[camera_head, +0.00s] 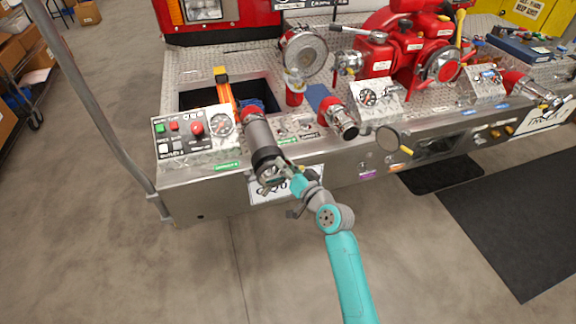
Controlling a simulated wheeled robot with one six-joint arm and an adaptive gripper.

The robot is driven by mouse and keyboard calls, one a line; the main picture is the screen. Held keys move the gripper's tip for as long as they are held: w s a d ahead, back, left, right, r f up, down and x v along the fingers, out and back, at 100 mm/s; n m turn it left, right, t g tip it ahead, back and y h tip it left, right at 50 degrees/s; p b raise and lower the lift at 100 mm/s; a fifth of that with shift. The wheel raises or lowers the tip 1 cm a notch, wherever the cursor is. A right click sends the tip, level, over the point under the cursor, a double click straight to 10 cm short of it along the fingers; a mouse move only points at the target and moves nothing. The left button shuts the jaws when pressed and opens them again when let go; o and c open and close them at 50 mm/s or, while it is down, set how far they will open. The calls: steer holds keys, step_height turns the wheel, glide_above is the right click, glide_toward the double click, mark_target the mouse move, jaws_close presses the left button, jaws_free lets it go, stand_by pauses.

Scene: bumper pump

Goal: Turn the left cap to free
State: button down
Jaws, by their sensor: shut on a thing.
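The left outlet (258,130) is a grey cylinder on a red base, angled toward the front edge of the bumper. The left cap (265,157) is at its front end, dark and ring-shaped, partly hidden by my gripper. My gripper (271,175) is at the cap's front face, with my arm reaching in from the bottom right. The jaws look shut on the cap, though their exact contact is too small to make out. I cannot tell how far the cap is turned.
A control panel (196,132) with buttons and a gauge stands left of the outlet. A second outlet (340,117) with a metal end is to the right. A red pump (407,50) stands behind. A slanting grey pole (90,100) crosses at left. The floor in front is clear.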

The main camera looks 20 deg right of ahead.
steer(key=a+n, duration=0.1)
steer(key=n, duration=0.1)
steer(key=a+r+n+g+h, duration=0.1)
steer(key=n, duration=0.1)
steer(key=shift+a, duration=0.15)
steer(key=a+n, duration=0.2)
steer(key=n, duration=0.1)
steer(key=shift+h, duration=0.4)
steer(key=a+n, duration=0.1)
steer(key=a+n+h, duration=0.1)
steer(key=shift+f+n+g, duration=0.25)
steer(key=shift+n+g, duration=0.15)
steer(key=shift+a+f+n+h, duration=0.35)
steer(key=shift+a+n+h, duration=0.1)
steer(key=shift+n, duration=0.3)
steer(key=shift+a+f+n+h, duration=0.3)
steer(key=shift+n+h, duration=0.15)
steer(key=shift+n, duration=0.3)
steer(key=c, duration=1)
jaws_free()
